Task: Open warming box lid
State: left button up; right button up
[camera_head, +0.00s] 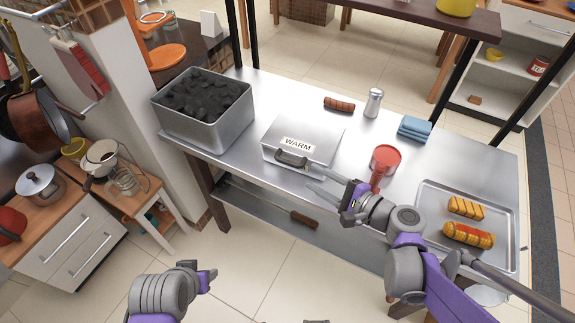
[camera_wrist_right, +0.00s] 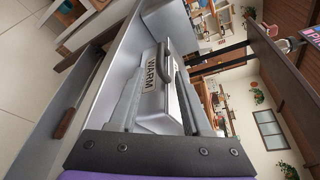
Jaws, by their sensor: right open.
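The warming box (camera_head: 318,132) is a low silver box on the steel counter. Its lid is down and carries a white WARM label (camera_head: 298,144). A dark bar handle (camera_head: 291,160) is on the lid's near side. In the right wrist view the handle (camera_wrist_right: 165,64) and WARM label (camera_wrist_right: 133,80) show ahead, between the open fingers. My left gripper (camera_head: 208,277) is low in front of the counter, away from the box; its finger opening is unclear.
A coal bin (camera_head: 203,134) stands left of the box. A red container (camera_head: 386,157) stands to its right, near my right gripper. A tray (camera_head: 425,199) with food is at right.

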aim_at(293, 166)
jog(key=b+x, duration=0.1)
jog(key=x, duration=0.9)
jog(key=shift+w+a, duration=0.1)
jog(key=shift+a, duration=0.05)
grip_shut()
dwell(1.1)
